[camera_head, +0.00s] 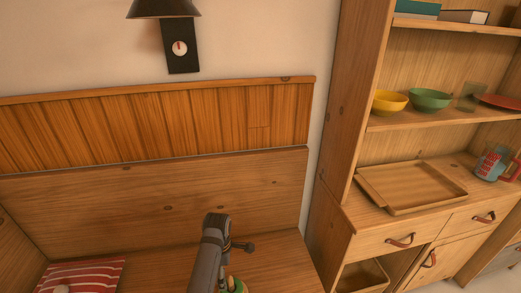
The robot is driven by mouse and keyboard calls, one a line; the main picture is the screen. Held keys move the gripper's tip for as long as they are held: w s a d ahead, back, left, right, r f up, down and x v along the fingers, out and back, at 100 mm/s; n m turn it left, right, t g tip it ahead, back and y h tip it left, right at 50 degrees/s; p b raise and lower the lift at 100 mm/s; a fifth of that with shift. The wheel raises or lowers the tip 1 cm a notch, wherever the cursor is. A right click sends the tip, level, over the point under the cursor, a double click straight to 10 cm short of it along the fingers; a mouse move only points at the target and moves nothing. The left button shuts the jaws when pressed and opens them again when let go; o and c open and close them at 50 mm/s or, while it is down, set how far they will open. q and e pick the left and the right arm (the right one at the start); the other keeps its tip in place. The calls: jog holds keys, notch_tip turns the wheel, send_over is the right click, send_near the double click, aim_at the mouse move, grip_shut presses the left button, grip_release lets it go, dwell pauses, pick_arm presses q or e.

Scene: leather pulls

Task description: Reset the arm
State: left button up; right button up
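One grey arm of mine (210,252) rises from the bottom edge, a little left of the middle, in front of the wooden bench. I cannot tell from this view which of my two arms it is. No gripper fingers can be made out, and no held thing shows. A small green and yellow thing (237,286) shows at the bottom edge just right of the arm, mostly cut off.
A wooden bench back (130,205) stands behind the arm, with a red striped cushion (85,275) at lower left. A black lamp (165,8) is above. At right, a cabinet (375,243) with leather pulls bears a wooden tray (410,186); bowls (430,99) stand above.

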pick_arm(q)
jog(key=s+a+m+t, duration=0.2)
jog(key=s+a+m, duration=0.5)
jog(key=s+m, duration=0.35)
jog(key=s+a+r+m+t, duration=0.1)
jog(key=s+r+m+t, duration=0.1)
jog(key=s+r+m, duration=0.55)
jog(key=s+a+f+m+g+y+p, duration=0.1)
jog(key=s+f+p, duration=0.15)
jog(key=f, duration=0.85)
jog(key=s+a+f+m+g+p, duration=0.1)
jog(key=a+f+p, duration=0.15)
jog(key=f, duration=0.85)
jog(key=s+f+p, duration=0.2)
jog(key=s+f, duration=0.4)
jog(key=s, duration=0.3)
jog(key=s+f+p, duration=0.3)
jog(key=s+f, duration=0.3)
jog(key=s, duration=0.3)
jog(key=shift+s+a+f+g, duration=0.15)
jog(key=shift+s+a+g, duration=0.15)
jog(key=shift+g, duration=0.1)
